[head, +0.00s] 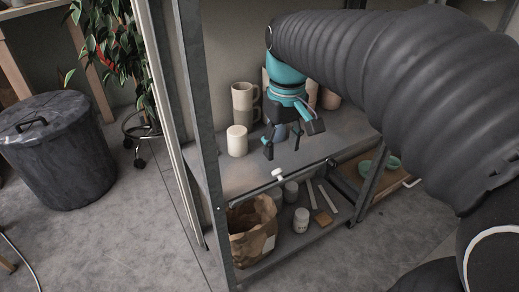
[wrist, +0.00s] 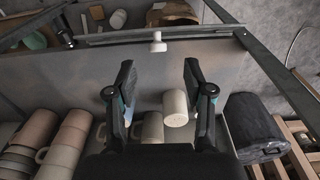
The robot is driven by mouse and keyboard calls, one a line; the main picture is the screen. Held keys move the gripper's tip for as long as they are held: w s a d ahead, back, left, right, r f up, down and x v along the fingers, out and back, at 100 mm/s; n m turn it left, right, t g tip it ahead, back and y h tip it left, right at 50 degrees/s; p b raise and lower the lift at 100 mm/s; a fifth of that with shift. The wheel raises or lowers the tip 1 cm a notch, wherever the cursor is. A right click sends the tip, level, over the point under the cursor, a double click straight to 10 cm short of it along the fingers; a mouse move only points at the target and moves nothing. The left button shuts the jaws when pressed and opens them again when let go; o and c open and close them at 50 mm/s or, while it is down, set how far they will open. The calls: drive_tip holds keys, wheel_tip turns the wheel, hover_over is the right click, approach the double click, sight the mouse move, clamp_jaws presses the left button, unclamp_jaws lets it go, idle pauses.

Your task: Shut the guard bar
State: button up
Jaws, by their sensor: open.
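The guard bar (head: 252,190) is a thin dark rail along the front edge of the upper shelf, with a white knob (head: 278,174) near its middle. In the wrist view the bar (wrist: 205,38) crosses the top of the picture, and its knob (wrist: 158,45) lies just beyond my fingertips, near the line between them. I cannot tell whether the bar is latched. My gripper (head: 283,146) is open and empty above the upper shelf (head: 243,173), behind the bar and apart from the knob. Its two spread fingers also show in the wrist view (wrist: 159,72).
Stacked mugs (head: 244,101) and a white canister (head: 237,141) stand on the upper shelf near my gripper. A paper bag (head: 252,229) and small jars sit below. Grey shelf posts (head: 203,110) flank the bar.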

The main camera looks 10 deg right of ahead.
sight(278, 177)
drive_tip(key=shift+w+f+g+b, duration=0.4)
drive_tip(key=shift+w+f, duration=0.3)
drive_tip(key=shift+w, duration=0.35)
drive_tip(key=shift+f+b, duration=0.75)
drive_tip(key=shift+f, duration=2.85)
clamp_jaws()
